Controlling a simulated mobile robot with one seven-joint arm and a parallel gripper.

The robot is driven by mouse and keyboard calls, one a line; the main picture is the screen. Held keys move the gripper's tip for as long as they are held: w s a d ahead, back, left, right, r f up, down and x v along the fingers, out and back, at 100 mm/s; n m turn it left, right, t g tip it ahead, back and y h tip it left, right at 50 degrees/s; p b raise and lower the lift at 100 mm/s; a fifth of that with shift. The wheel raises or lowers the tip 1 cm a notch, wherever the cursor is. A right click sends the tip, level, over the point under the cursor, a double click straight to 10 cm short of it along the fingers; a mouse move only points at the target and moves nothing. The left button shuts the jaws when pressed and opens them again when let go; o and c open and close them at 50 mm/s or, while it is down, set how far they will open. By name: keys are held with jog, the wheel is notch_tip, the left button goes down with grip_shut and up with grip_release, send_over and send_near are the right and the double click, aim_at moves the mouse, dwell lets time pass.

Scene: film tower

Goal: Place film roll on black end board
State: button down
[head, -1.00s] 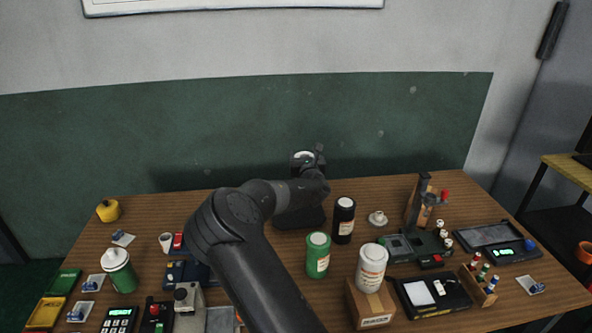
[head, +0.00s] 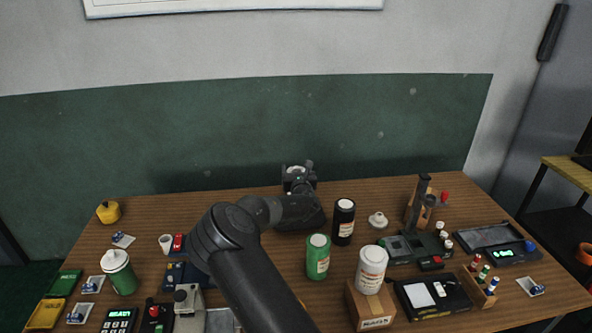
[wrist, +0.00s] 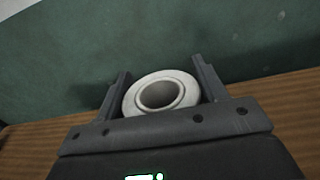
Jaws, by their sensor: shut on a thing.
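My gripper (wrist: 160,68) is shut on a pale film roll (wrist: 160,75), which looks like a white ring with a dark round hole between the fingers in the wrist view. In the head view my gripper (head: 298,173) is at the back middle of the table, in front of the green wall band, and the roll is too small to make out clearly. A dark, low shape (head: 311,220) shows below my gripper, partly hidden by my arm. I cannot tell for sure whether it is the black end board.
A black bottle (head: 343,228) and a green canister (head: 318,262) stand close right of my gripper. A white jar (head: 371,270) sits on a cardboard box (head: 370,311). A white cup (head: 166,245) is to the left. The back left of the table is mostly clear.

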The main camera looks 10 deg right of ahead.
jog(key=shift+c, duration=1.5)
grip_release()
jog(key=shift+r, duration=0.15)
jog(key=s, duration=1.2)
